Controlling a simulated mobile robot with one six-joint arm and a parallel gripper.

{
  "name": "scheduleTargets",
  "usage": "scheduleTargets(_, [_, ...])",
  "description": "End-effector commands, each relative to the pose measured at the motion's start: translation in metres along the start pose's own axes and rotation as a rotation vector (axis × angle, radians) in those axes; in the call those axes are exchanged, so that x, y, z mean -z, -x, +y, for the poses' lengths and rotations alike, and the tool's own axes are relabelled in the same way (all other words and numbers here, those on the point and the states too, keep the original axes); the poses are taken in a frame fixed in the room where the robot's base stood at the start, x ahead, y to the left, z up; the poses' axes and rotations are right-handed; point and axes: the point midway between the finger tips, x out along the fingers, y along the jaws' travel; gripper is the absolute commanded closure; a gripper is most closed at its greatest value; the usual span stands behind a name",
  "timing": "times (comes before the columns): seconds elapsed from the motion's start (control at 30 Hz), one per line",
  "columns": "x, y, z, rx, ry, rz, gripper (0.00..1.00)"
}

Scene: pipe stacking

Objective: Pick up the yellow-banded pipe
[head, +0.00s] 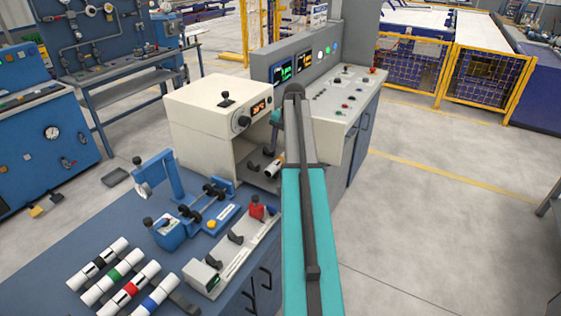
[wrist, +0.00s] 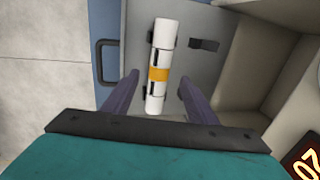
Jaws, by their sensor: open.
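The yellow-banded pipe (wrist: 160,73) is white with an orange-yellow band at its middle and dark marks along it. It lies in the open front bay of the cream machine. My gripper (wrist: 158,82) is open in the wrist view. Its two dark fingers stand on either side of the pipe's lower half, with gaps on both sides. I cannot tell the height of the fingers above the pipe.
The cream machine's (head: 205,112) side wall rises close to the right finger in the wrist view. Dark brackets (wrist: 204,44) sit on the bay floor. Several pipes with black, green, red and blue bands (head: 115,278) lie on the blue bench. A control console (head: 345,95) stands behind.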

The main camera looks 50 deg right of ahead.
Motion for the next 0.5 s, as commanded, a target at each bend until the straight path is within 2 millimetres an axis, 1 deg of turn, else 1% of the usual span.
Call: scheduleTargets(0.5, [0.0004, -0.0051, 0.0008, -0.001, -0.001, -0.001, 0.47])
